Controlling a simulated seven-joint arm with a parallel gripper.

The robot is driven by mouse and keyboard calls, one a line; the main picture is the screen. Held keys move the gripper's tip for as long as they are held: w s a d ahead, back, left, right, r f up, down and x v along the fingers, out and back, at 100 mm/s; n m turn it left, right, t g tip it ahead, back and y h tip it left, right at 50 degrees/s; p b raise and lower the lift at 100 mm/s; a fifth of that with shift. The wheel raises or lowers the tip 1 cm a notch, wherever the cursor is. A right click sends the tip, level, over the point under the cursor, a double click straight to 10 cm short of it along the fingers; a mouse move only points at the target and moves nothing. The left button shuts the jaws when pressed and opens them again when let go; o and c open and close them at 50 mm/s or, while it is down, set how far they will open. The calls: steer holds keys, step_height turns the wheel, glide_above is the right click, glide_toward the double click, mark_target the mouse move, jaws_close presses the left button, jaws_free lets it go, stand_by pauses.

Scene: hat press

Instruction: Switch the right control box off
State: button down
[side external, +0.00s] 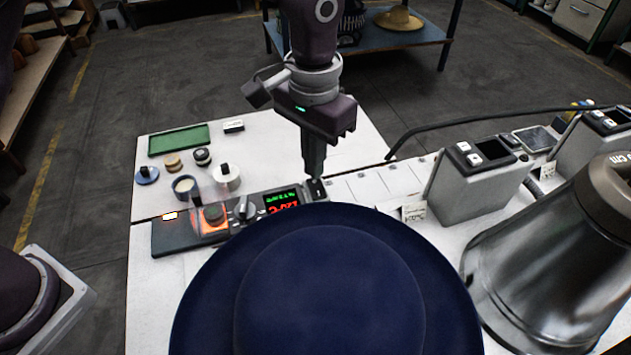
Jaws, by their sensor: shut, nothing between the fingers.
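A dark control box (178,238) lies on the white table, with a lit red and green display (282,201), a grey knob (245,208) and a red button (214,213) inside a clear orange guard. My gripper (315,176) points straight down, shut and empty, with its tips at a small black switch (319,190) at the box's right end. I cannot tell whether the tips touch the switch, or which way it is set. A grey control box (465,192) with white buttons and a dark screen stands farther right. Another similar box (590,140) is at the right edge, partly cut off.
A large dark blue hat (330,290) fills the front and hides part of the table. A steel kettle-like vessel (540,265) stands at front right. A black hose (480,118) runs behind the grey box. Small round items and a green tray (180,140) sit at left.

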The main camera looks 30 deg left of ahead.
steer(key=shift+f, duration=0.95)
stand_by(0.5)
steer(key=shift+r, duration=3.55)
steer(key=s+a+r+n+t, duration=0.1)
steer(key=s+a+r+t, duration=0.1)
steer(key=s+a+r, duration=0.7)
steer(key=s+a+f+n+t, duration=0.1)
steer(key=s+a+n+t, duration=0.1)
steer(key=s+a, duration=1)
steer(key=s+t, duration=0.1)
steer(key=s, duration=0.2)
steer(key=shift+a+f+t, duration=0.15)
steer(key=shift+f+t, duration=0.05)
steer(key=shift+t, duration=0.1)
